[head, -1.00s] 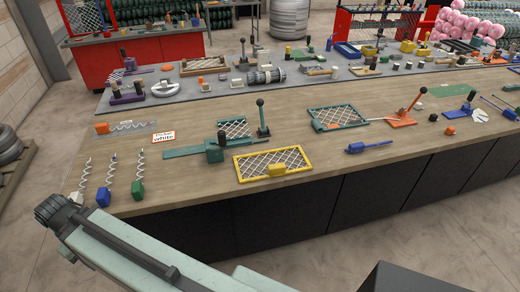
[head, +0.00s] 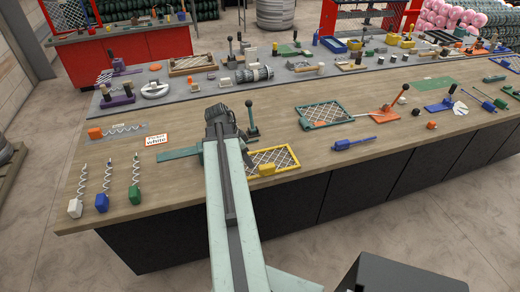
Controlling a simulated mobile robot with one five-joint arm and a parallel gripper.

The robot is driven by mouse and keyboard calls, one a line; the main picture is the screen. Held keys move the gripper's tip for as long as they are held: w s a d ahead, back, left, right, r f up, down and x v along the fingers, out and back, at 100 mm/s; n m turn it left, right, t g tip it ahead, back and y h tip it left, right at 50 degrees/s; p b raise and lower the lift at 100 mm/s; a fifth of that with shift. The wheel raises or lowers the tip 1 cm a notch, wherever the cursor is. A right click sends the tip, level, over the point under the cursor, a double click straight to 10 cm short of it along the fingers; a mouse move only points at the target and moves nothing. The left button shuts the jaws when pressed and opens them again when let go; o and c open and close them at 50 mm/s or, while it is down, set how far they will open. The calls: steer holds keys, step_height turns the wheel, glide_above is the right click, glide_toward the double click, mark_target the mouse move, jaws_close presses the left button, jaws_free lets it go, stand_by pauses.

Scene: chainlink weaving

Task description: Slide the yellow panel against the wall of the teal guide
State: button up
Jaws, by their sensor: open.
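The yellow panel (head: 288,155), a yellow frame with wire mesh and a yellow block on its front edge, lies flat near the bench's front edge. My arm covers its left part. The teal guide (head: 178,153) shows as a flat teal strip left of my arm; its middle is hidden behind the arm. A teal lever with a dark knob (head: 252,120) stands just right of my gripper. My gripper (head: 222,116), dark and open, is over the guide area, behind and left of the panel. Its fingertips are hard to make out, and I cannot tell whether it touches anything.
A teal-framed mesh panel (head: 320,114) and an orange lever tool (head: 385,115) lie to the right. A blue tool (head: 355,144) lies near the front edge. A sign (head: 156,141) stands behind the teal strip.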

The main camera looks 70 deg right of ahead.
steer(key=m, duration=0.2)
glide_above(266, 166)
steer(key=w+a, duration=0.2)
steer(key=shift+d+r+g, duration=0.15)
steer(key=shift+r+g, duration=0.15)
steer(key=shift+r, duration=0.15)
steer(key=shift+f+b, duration=0.3)
steer(key=shift+f, duration=0.1)
steer(key=b+x, duration=0.6)
steer(key=x, duration=0.1)
steer(key=shift+f+b, duration=0.15)
steer(key=shift+b, duration=0.2)
jaws_close()
